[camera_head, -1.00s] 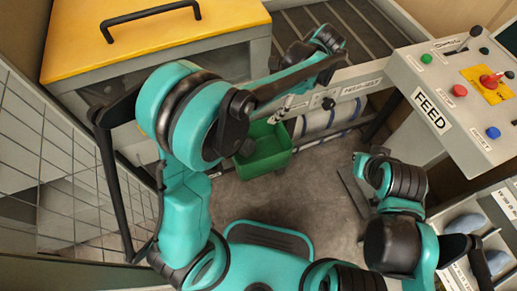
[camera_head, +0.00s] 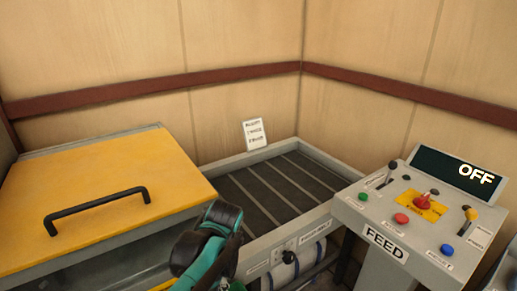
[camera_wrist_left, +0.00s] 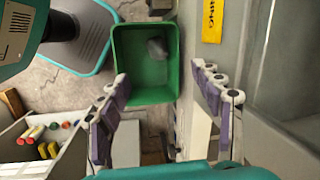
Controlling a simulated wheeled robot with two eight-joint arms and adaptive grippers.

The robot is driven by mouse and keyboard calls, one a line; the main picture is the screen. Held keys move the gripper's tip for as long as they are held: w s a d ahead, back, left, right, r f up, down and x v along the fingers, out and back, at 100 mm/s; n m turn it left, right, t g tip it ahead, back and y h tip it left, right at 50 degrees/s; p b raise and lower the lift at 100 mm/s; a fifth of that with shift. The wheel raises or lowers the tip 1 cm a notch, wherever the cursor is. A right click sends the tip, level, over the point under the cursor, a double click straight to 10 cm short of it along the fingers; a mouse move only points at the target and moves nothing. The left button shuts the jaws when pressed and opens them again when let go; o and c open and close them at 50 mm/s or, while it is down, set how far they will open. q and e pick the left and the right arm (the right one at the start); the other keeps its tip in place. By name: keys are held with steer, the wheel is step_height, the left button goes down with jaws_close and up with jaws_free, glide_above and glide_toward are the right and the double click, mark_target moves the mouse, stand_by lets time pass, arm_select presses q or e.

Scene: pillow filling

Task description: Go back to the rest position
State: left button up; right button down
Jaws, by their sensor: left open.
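My left gripper (camera_wrist_left: 163,82) is open in the left wrist view. Its two purple-padded fingers are wide apart with nothing between their pads. Past the fingertips is a green bin (camera_wrist_left: 145,92) on the floor with a small grey lump (camera_wrist_left: 157,47) inside. In the head view a teal and black link of one of my arms rises at the bottom centre, in front of the conveyor's near side. The gripper fingers do not show there. My right gripper is in neither current view.
A yellow-lidded machine (camera_head: 110,200) with a black handle stands at left. A slatted conveyor bed (camera_head: 285,188) runs beside it in the corner. The FEED control panel (camera_head: 415,222) stands at right, its display (camera_head: 458,172) reading OFF. A tray of coloured items (camera_wrist_left: 45,140) sits lower left.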

arm_select(q)
steer(key=s+a+f+n+t+h, duration=0.1)
steer(key=s+a+n+t+h, duration=0.1)
steer(key=s+a+n+t, duration=0.2)
steer(key=shift+s+a+n+t+h, duration=0.35)
steer(key=shift+s+n+t, duration=1.05)
steer(key=shift+s+n, duration=1)
steer(key=shift+w+f, duration=0.1)
steer(key=shift+w, duration=0.05)
